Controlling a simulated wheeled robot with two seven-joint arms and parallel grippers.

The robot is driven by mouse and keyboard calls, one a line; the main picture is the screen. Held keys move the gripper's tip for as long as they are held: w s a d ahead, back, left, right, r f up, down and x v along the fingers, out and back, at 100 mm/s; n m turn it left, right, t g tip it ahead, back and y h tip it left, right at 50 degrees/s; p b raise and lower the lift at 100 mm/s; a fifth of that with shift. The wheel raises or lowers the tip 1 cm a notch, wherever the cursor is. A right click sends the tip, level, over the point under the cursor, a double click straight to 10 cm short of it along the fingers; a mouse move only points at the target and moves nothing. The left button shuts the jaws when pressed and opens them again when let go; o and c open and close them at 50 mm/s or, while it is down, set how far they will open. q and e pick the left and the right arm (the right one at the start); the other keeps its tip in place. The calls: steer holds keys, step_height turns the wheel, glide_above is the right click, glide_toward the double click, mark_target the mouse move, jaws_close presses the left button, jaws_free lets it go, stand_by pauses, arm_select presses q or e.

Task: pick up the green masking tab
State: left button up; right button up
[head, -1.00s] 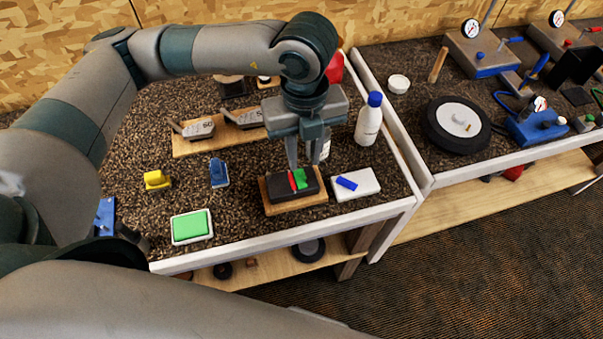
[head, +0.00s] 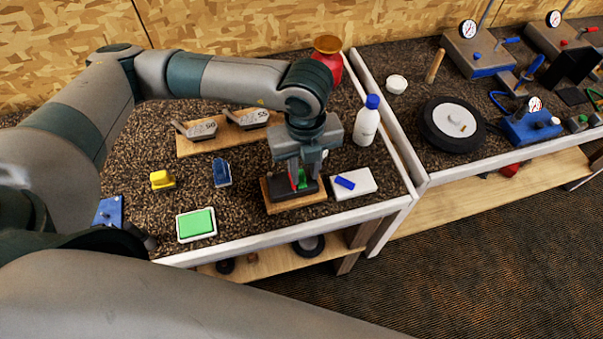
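The green masking tab (head: 302,180) is on a black pad (head: 280,192) on a wooden board (head: 291,206) near the front edge of the bench. A thin red strip stands beside it, to its left. My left gripper (head: 303,183) points straight down over the pad. Its two fingers are apart, one on each side of the tab, and partly hide it. I cannot see clear contact between the fingers and the tab. My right gripper is not in view.
A white block with a blue piece (head: 345,183) sits close right of the board. A white bottle (head: 367,123) stands behind it. A green pad in a white tray (head: 196,224), a blue block (head: 221,172) and a yellow block (head: 162,179) lie left, with free bench between.

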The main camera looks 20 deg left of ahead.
arm_select(q)
jaws_close()
stand_by(0.5)
steer(key=shift+r+b, duration=0.7)
steer(key=shift+r, duration=0.15)
steer(key=shift+d+r+b, duration=0.2)
steer(key=shift+r+b, duration=0.15)
steer(key=shift+r, duration=0.25)
steer(key=shift+d+r+b, duration=0.15)
steer(key=shift+r+b, duration=0.2)
steer(key=shift+r, duration=0.25)
steer(key=s+d+r+b, duration=0.4)
steer(key=d+r, duration=0.3)
steer(key=d, duration=0.3)
steer(key=shift+s, duration=0.25)
